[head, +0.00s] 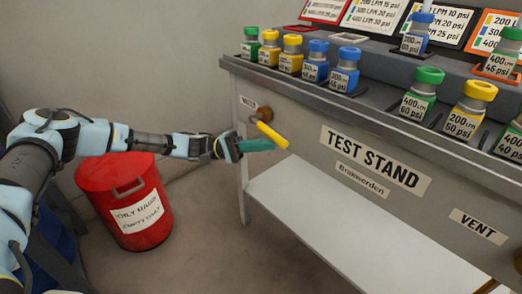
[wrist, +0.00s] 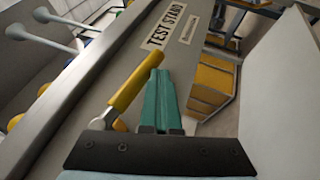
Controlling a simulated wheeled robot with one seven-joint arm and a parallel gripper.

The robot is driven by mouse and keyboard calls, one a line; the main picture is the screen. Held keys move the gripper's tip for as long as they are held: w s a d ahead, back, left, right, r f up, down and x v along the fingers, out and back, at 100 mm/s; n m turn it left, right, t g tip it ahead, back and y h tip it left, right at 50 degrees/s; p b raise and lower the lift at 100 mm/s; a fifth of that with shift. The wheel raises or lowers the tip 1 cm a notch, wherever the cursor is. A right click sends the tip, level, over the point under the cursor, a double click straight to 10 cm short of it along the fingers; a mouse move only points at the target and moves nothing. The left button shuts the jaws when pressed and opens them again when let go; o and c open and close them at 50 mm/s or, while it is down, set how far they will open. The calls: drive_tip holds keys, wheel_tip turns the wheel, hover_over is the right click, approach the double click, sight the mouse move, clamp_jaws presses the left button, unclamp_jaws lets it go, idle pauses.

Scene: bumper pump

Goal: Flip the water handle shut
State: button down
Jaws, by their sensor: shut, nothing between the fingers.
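The water handle (head: 271,135) is a yellow lever on the front panel of the test stand, under a small label reading WATER (head: 248,103). It slants down to the right from its dark pivot. In the wrist view the yellow handle (wrist: 129,86) lies just left of my fingers. My gripper (head: 272,144) has teal fingers and is shut and empty. Its tips are close beside the handle; I cannot tell whether they touch it. In the wrist view the closed fingers (wrist: 159,90) point toward the panel.
The test stand (head: 310,98) carries several bottles with coloured caps on its top edge. A red oily-rags bin (head: 125,205) stands on the floor below my arm. A white lower shelf (head: 320,225) lies under the panel. A VENT label (head: 478,226) is at the right.

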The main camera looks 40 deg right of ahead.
drive_tip(key=shift+s+r+n+g+h, duration=0.25)
drive_tip(key=shift+r+n+g+h, duration=0.25)
drive_tip(key=shift+r+n+h, duration=0.15)
idle(0.3)
drive_tip(key=w+a+f+b, duration=0.3)
drive_tip(key=w+a+f, duration=0.2)
drive_tip(key=w+f, duration=0.3)
drive_tip(key=shift+b, duration=0.3)
idle(0.4)
